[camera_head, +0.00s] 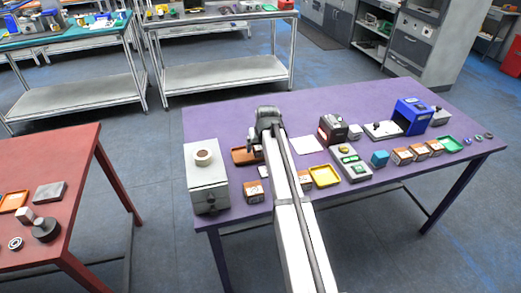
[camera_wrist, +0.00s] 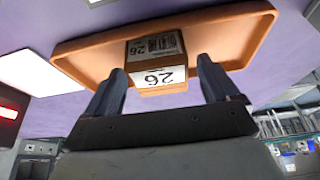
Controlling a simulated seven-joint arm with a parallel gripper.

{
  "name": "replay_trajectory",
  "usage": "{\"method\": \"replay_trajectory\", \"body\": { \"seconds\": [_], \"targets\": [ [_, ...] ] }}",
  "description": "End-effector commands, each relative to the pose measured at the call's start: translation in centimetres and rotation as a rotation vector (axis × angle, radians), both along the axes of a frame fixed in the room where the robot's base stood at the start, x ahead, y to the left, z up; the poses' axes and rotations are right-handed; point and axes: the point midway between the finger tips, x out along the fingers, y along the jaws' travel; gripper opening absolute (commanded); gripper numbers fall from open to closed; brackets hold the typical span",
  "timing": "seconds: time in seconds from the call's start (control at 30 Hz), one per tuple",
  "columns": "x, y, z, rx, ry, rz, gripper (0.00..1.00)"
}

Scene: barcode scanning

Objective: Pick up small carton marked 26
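The small carton marked 26 (camera_wrist: 158,76) is brown with a white printed label. It sits in a shallow orange tray (camera_wrist: 90,52), and its number appears upside down in the wrist view. My gripper (camera_wrist: 160,66) is open, with one dark finger on each side of the carton. Gaps show between the fingers and the carton sides, so it is not gripped. In the head view the tray (camera_head: 240,157) lies on the purple table, partly covered by my gripper (camera_head: 257,150). The carton cannot be made out clearly there.
A grey box with a roll (camera_head: 208,188) stands left of the tray. Another carton (camera_head: 253,192) and a yellow tray (camera_head: 324,176) lie nearer the front. A dark device (camera_head: 332,130), several cartons (camera_head: 402,156) and a blue machine (camera_head: 412,116) stand to the right.

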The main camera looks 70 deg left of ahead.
Motion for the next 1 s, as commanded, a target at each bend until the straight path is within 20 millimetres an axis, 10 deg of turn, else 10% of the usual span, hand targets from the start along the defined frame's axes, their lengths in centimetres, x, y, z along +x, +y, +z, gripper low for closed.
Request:
{"method": "replay_trajectory", "body": {
  "seconds": [0.6, 1.0],
  "targets": [
    [0.0, 0.0, 0.1, 0.000, 0.000, 0.000, 0.30],
    [0.0, 0.0, 1.9, 0.002, 0.000, 0.000, 0.30]
  ]
}}
